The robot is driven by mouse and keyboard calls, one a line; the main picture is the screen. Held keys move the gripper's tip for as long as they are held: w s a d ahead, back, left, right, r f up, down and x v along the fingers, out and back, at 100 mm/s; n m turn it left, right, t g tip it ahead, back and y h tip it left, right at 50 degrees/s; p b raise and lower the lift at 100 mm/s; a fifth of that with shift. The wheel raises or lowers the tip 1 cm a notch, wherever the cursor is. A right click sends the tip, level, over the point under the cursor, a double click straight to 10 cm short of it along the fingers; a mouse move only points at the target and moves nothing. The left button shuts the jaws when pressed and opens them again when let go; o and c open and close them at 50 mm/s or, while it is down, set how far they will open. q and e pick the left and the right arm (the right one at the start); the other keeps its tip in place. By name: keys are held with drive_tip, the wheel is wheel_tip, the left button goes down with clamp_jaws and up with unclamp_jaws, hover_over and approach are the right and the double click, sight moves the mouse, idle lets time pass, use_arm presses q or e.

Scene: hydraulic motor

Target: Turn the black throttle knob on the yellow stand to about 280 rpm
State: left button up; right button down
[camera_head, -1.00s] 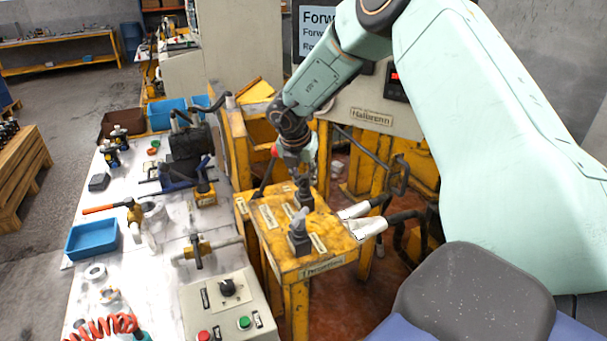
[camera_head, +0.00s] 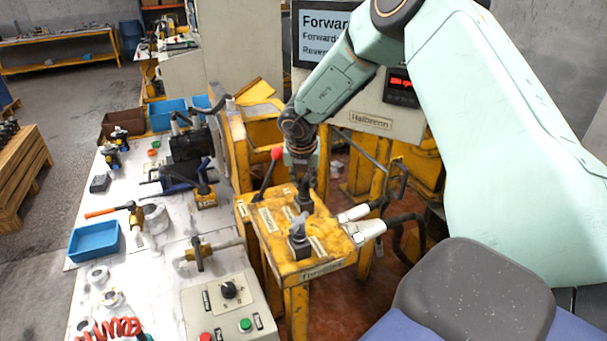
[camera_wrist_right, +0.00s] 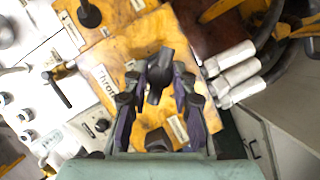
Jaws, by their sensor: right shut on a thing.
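The yellow stand (camera_head: 280,262) with a "Throttle" label stands right of the bench. My right gripper (camera_head: 303,186) points down over its rear part. In the right wrist view my right gripper (camera_wrist_right: 160,82) has its dark fingers closed on both sides of a black knob (camera_wrist_right: 158,68). Fingers and knob partly merge in the head view. The display (camera_head: 401,86) behind shows red digits too small to read. My left gripper is not in view.
A lever with a red ball (camera_head: 277,153) rises close left of my right gripper. White-ended handles (camera_head: 362,231) stick out right of the stand. A control box (camera_head: 215,300) and a blue tray (camera_head: 94,240) are on the bench. A screen (camera_head: 321,35) reads "Forward".

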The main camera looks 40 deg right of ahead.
drive_tip(key=n+p, duration=0.2)
drive_tip(key=n+y+p, duration=0.1)
drive_tip(key=shift+d+r+t, duration=0.1)
drive_tip(key=shift+r+t, duration=0.15)
drive_tip(key=shift+t, duration=0.15)
drive_tip(key=shift+f+n+y, duration=0.1)
drive_tip(key=shift+n+y, duration=0.2)
drive_tip(key=shift+n, duration=0.6)
drive_tip(key=shift+n+t, duration=0.3)
drive_tip(key=shift+n, duration=0.1)
drive_tip(key=shift+f+n, duration=0.1)
drive_tip(key=shift+n, duration=0.2)
drive_tip(key=n+y+b, duration=0.1)
drive_tip(key=n+b, duration=0.2)
drive_tip(key=b, duration=0.2)
drive_tip(key=shift+d+f+y, duration=0.1)
drive_tip(key=shift+y, duration=0.2)
drive_tip(key=shift+r+n+y+b, duration=0.25)
drive_tip(key=shift+n+b, duration=0.45)
drive_tip(key=shift+b, duration=0.55)
